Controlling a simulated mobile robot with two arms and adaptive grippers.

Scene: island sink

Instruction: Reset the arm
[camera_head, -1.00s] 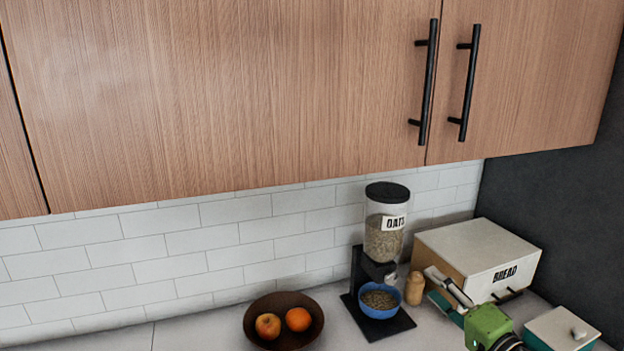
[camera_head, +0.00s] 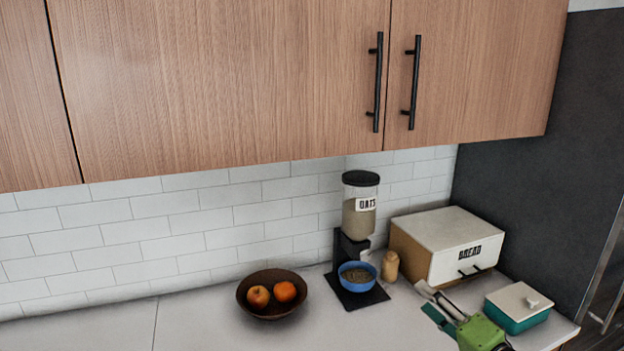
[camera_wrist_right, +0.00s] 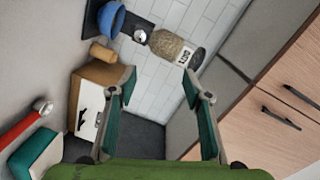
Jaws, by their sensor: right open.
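My right gripper (camera_head: 430,302) is at the lower right of the head view, over the counter in front of the bread box. Its green body and part of its fingers show. In the wrist view the right gripper (camera_wrist_right: 158,84) has its two teal-padded fingers spread apart, with nothing between them. My left gripper is not in view.
A bread box (camera_head: 452,242), oats dispenser (camera_head: 361,205), blue bowl (camera_head: 357,284) and small jar (camera_head: 390,266) stand at the back right. A teal lidded dish (camera_head: 518,318) is right of the gripper. A brown fruit bowl (camera_head: 262,309) is further left. The left counter is clear.

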